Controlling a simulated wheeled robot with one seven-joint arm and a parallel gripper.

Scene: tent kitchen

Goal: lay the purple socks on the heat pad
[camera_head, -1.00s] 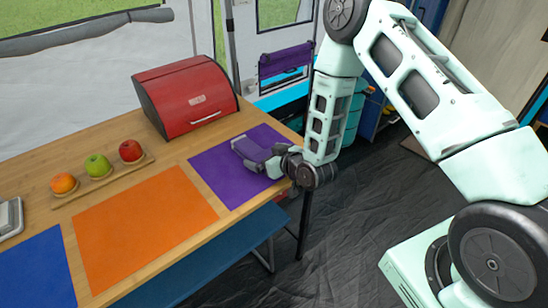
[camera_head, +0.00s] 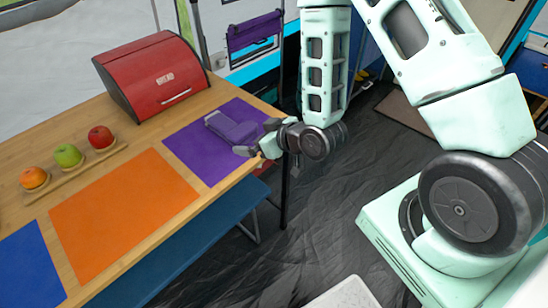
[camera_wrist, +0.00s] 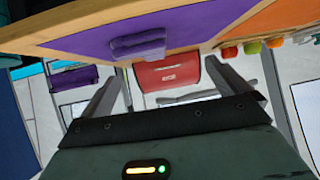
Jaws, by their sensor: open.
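The purple socks (camera_head: 230,128), a folded bundle, lie on a purple mat (camera_head: 190,152) near the right end of the wooden table. They also show in the wrist view (camera_wrist: 138,46), resting on the mat, whose picture is upside down there. My gripper (camera_head: 257,138) is at the table's right front edge, just beside the socks. Its jaws are open and empty; in the wrist view the two fingers (camera_wrist: 163,76) stand wide apart with nothing between them. I cannot tell from any marking which mat is the heat pad; the socks are on the purple one.
An orange mat (camera_head: 122,215) and a blue mat (camera_head: 30,270) lie to the left. A red bread box (camera_head: 152,77) stands behind. A wooden tray (camera_head: 75,170) holds three fruits. A blue bench (camera_head: 185,245) is below the table's front edge.

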